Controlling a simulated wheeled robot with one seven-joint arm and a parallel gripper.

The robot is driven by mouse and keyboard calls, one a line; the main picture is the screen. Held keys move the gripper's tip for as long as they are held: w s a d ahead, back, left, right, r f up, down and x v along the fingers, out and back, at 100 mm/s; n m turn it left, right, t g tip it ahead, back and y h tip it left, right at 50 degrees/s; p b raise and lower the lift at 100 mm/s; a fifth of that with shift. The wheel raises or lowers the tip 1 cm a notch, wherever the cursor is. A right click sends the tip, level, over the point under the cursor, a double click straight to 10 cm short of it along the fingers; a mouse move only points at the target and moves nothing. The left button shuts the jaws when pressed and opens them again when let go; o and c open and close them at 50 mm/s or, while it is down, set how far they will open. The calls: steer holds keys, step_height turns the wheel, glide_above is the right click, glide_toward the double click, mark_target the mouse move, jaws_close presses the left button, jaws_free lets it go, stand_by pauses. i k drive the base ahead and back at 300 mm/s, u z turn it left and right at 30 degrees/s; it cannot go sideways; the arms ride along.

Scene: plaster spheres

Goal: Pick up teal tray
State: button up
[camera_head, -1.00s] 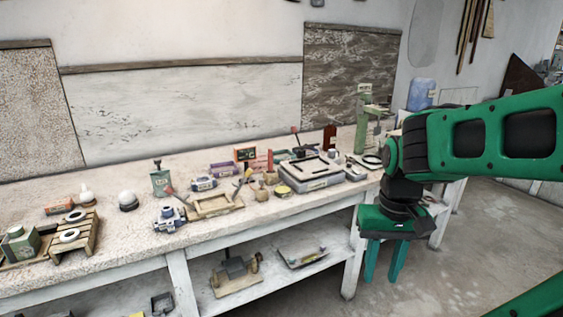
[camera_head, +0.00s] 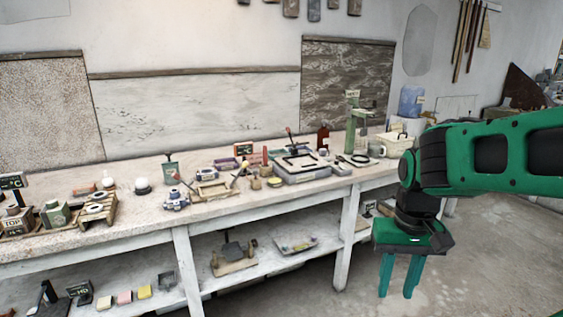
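I cannot make out a tray that is clearly teal. A shallow grey tray-like box (camera_head: 302,176) with a dark frame on top sits on the workbench, right of its middle. A flat, pale tray-like piece (camera_head: 297,246) with small things on it lies on the lower shelf. My gripper (camera_head: 399,287) hangs fingers down in front of the bench's right end, over the floor in the picture. Its two teal fingers are apart with nothing between them. It is apart from both pieces.
The long workbench (camera_head: 140,216) carries many small items, with a wooden crate (camera_head: 97,211) at left and a green stand (camera_head: 352,125) at right. Bench legs (camera_head: 187,270) stand before the lower shelf. Open concrete floor (camera_head: 490,250) lies at right.

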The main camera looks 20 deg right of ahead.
mark_target(280, 152)
steer(key=z, duration=0.45)
steer(key=i, duration=0.6)
steer(key=z, duration=0.9)
steer(key=i, duration=1.05)
steer(key=u, duration=0.5)
steer(key=i, duration=1.15)
steer(key=u, duration=0.85)
